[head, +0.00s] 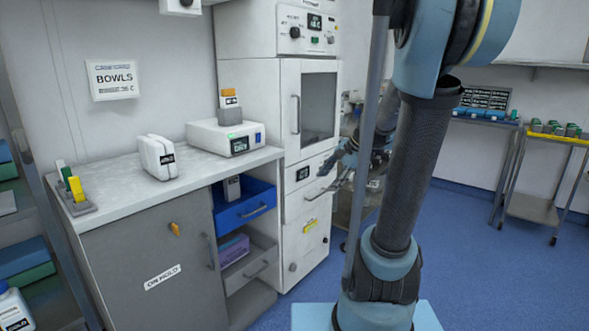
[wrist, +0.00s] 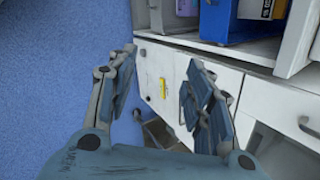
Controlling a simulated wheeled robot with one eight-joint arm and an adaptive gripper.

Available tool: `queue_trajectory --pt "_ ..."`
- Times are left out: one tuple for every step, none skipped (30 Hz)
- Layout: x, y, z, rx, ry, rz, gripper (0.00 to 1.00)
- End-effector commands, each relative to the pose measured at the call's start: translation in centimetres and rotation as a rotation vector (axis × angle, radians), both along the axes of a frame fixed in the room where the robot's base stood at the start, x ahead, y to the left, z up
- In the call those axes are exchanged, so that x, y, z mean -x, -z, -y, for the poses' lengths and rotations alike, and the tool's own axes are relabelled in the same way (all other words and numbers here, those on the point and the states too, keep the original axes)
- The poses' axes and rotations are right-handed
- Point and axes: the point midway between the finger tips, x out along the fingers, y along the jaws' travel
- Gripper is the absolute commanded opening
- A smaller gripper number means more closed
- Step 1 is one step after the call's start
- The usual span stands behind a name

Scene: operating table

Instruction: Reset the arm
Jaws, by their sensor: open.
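My gripper (wrist: 160,85) is open and empty in the wrist view, its two fingers spread apart. Between and beyond the fingers are the white cabinet's lower fronts and blue floor. In the head view my gripper (head: 342,168) is partly hidden behind my own arm. It hangs near the drawer fronts of the tall white cabinet (head: 262,80). I cannot tell from the head view whether it touches the cabinet. My arm stands upright at the right of centre.
The counter holds a white pouch (head: 158,157) and a white device (head: 224,138). A metal cart (head: 535,205) stands at right. Blue floor (head: 470,250) is clear there.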

Motion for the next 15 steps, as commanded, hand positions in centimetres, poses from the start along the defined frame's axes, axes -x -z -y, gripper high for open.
queue_trajectory --pt "1.6 0.3 0.0 0.036 -0.04 0.013 0.47" --pt "2.5 0.5 0.1 0.059 -0.065 0.021 0.47" --pt "3.6 0.8 0.2 0.089 -0.099 0.03 0.47" --pt "4.4 1.0 0.3 0.113 -0.125 0.038 0.47" --pt "5.2 1.2 0.4 0.135 -0.151 0.046 0.47" --pt "6.3 1.5 0.6 0.165 -0.186 0.055 0.47" --pt "7.0 1.8 0.8 0.188 -0.212 0.061 0.47" --pt "7.8 2.0 0.9 0.21 -0.238 0.068 0.47" --pt "8.9 2.4 1.1 0.239 -0.273 0.075 0.47" --pt "9.6 2.7 1.3 0.261 -0.301 0.082 0.47" --pt "10.4 2.9 1.5 0.284 -0.328 0.087 0.47" --pt "11.4 3.3 1.7 0.312 -0.365 0.094 0.47" --pt "12.1 3.6 1.9 0.333 -0.392 0.099 0.47" --pt "12.9 4.0 2.2 0.356 -0.419 0.104 0.47" --pt "13.8 4.4 2.4 0.383 -0.455 0.11 0.47"
